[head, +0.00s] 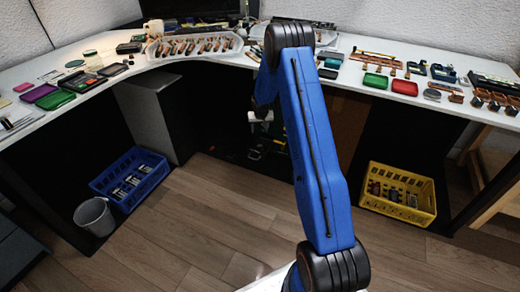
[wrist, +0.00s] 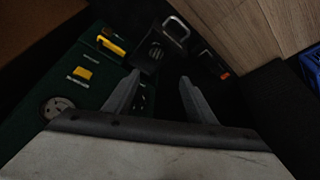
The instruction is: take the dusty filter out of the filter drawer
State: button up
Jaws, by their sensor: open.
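My gripper (wrist: 159,82) is open in the wrist view, with nothing between its two fingers. Beyond the fingertips is a dark box with a round grille (wrist: 153,54) and a grey loop handle (wrist: 177,31). I cannot tell whether this is the filter drawer, and I cannot make out the dusty filter in the shadow. Left of my gripper stands a dark green case (wrist: 62,122) with yellow latches (wrist: 111,43) and a round pale disc (wrist: 58,106). In the head view my arm hides much of this area under the counter, and the fingers cannot be made out there.
The white counter (head: 180,68) curves above, carrying several small parts and trays. On the floor are a blue crate (head: 126,182) and grey bin (head: 94,216) at left, and a yellow crate (head: 399,192) at right. The wooden floor (head: 215,215) between them is clear.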

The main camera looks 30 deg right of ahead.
send_near(260, 147)
jog(key=x, duration=0.9)
jog(key=shift+w+d+f, duration=0.1)
jog(key=shift+w+f, duration=0.15)
jog(key=shift+f, duration=0.05)
dwell(0.3)
jog(key=c, duration=0.8)
